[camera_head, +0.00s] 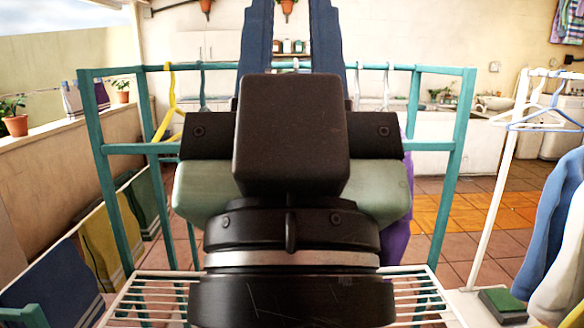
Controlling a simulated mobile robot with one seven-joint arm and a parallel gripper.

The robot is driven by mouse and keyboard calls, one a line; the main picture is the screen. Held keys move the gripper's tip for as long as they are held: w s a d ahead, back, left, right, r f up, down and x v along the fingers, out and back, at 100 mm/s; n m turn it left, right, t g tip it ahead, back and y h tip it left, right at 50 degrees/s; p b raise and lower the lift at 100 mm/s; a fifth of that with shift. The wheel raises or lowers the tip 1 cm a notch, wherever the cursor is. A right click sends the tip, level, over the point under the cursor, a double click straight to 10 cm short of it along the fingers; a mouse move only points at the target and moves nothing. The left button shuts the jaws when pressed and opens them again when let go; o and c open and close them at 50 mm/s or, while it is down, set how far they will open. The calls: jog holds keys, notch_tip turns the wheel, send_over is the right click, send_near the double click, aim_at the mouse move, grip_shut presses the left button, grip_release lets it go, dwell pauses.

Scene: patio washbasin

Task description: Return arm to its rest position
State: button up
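My gripper (292,25) points up and away in the middle of the camera_head view. Its two long blue fingers stand apart, with a clear gap between them. Jars on the back wall show through that gap, and I see nothing held. The very tips reach the top edge of the picture. My black wrist fills the lower middle and hides what lies behind it.
A teal frame (440,150) with hangers surrounds my gripper, above a white wire rack (150,300). At right, a white stand (497,205) carries hangers near blue clothes (555,220). A green-topped block (503,301) sits low right. Tiled floor (470,215) is open behind.

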notch_tip(320, 180, up, 15)
jog(key=p, duration=1.2)
jog(key=shift+f, duration=0.1)
